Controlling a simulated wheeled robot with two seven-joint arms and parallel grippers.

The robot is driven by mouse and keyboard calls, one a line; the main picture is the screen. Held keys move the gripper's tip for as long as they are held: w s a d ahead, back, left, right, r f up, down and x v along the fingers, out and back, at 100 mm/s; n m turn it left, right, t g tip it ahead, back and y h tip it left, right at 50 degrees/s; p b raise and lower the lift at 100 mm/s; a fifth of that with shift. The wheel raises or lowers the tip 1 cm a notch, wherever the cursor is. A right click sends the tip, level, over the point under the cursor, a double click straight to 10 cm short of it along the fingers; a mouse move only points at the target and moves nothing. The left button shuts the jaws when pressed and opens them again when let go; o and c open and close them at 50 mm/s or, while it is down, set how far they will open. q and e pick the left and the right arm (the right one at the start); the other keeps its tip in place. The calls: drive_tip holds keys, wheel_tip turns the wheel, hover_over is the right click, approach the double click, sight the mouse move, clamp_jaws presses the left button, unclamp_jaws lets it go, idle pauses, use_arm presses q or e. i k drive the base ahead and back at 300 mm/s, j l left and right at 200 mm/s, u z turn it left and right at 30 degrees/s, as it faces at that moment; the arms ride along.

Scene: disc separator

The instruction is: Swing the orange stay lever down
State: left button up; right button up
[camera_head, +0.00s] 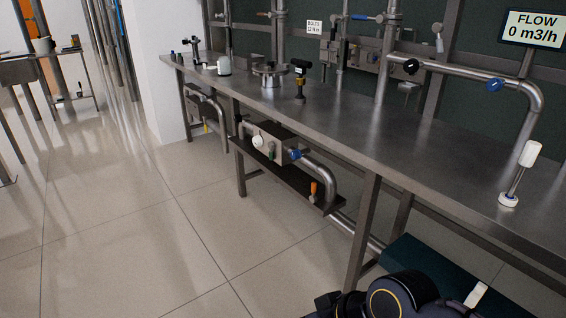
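A small orange lever (314,189) stands roughly upright at the right end of the low shelf under the steel bench. It is beside the bent pipe (326,178). Another small orange handle (263,14) lies level on the pipework behind the bench. I cannot tell from this view which of them is the stay lever. Neither of my grippers is in view. Only a dark rounded part of my own arm shows at the bottom edge, right of the middle.
The steel bench (380,125) runs from back left to front right. A metal box with knobs (272,150) sits on the low shelf (283,178). The tiled floor (130,230) at left is clear.

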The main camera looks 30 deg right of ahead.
sight(313, 199)
drive_tip(key=i, duration=2.7)
drive_tip(key=i+z, duration=0.2)
drive_tip(key=z, duration=0.25)
drive_tip(key=i+j+z, duration=0.1)
drive_tip(key=z, duration=0.3)
drive_tip(key=i+j+z, duration=0.2)
drive_tip(key=z, duration=0.25)
drive_tip(key=i+j+z, duration=0.2)
drive_tip(key=z, duration=2.5)
